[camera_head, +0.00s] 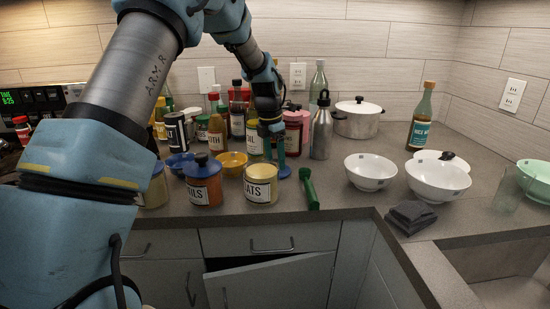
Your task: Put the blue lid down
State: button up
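My gripper (281,160) points down at the counter, just right of the open jar labelled OATS (261,189). The blue lid (283,173) is a small flat blue shape directly under my fingertips, at or close to the counter top; I cannot tell whether it touches it. The fingers look narrow and reach the lid, but this view does not show whether they grip it. The OATS jar has no lid on and shows pale yellow at its mouth. Another jar (203,190), to its left, wears a dark blue lid (202,160).
A green-handled tool (309,188) lies just right of the lid. A metal bottle (321,133) and a pot (358,122) stand behind. White bowls (370,172) are to the right. Bottles and jars crowd the back left. Counter (332,188) is clear beyond the green tool.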

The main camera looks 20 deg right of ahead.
notch_tip(320, 180, up, 12)
jog(key=a+b, duration=0.1)
jog(key=b, duration=0.1)
jog(key=shift+s+a, duration=0.15)
jog(key=shift+a, duration=0.05)
jog(key=shift+s, duration=0.1)
dwell(0.4)
